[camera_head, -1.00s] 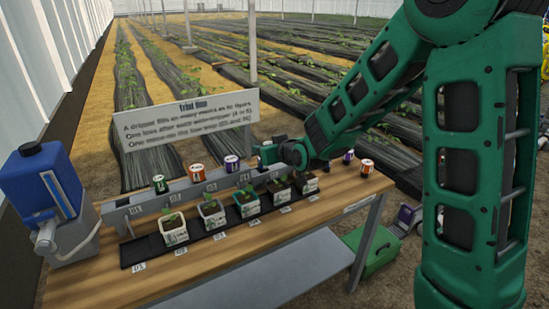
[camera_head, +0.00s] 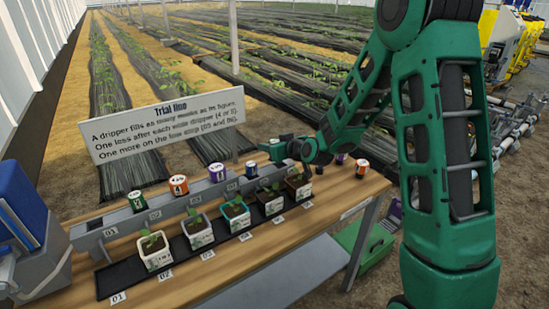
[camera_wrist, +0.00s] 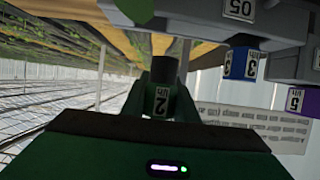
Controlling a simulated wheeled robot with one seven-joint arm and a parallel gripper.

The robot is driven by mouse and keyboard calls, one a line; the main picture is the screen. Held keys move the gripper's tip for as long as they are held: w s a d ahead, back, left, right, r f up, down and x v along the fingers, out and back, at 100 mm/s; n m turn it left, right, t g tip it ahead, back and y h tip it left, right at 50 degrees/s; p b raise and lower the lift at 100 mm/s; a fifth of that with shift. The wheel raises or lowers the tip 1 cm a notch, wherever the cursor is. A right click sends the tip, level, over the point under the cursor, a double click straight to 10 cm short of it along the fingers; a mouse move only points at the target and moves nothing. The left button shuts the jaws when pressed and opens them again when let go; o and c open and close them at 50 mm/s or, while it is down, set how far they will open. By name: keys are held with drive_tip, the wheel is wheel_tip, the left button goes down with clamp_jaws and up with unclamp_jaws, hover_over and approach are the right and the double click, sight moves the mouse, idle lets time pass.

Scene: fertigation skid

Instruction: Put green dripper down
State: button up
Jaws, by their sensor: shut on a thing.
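My gripper (camera_head: 280,150) is above the right part of the grey rail (camera_head: 106,230). In the wrist view it (camera_wrist: 172,95) is shut on a dark green dripper (camera_wrist: 160,102) with a white label bearing a 2. The held dripper is apart from the rail in that view. In the head view I cannot make it out clearly.
Several potted seedlings, such as a white pot (camera_head: 155,254), stand on a black strip (camera_head: 121,279) before the rail. A purple dripper (camera_head: 340,159) and an orange dripper (camera_head: 361,168) stand on the bench (camera_head: 318,219) at right. A sign (camera_head: 165,121) stands behind.

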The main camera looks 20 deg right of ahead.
drive_tip(key=shift+w+d+f, duration=0.3)
drive_tip(key=shift+d+f, duration=0.1)
drive_tip(key=shift+d, duration=0.15)
drive_tip(key=shift+w+d+f, duration=0.25)
drive_tip(key=shift+d+f, duration=0.1)
drive_tip(key=shift+d, duration=0.15)
drive_tip(key=shift+s+f, duration=0.15)
drive_tip(key=shift+f, duration=2)
clamp_jaws()
drive_tip(key=o, duration=1)
unclamp_jaws()
drive_tip(key=shift+r, duration=0.15)
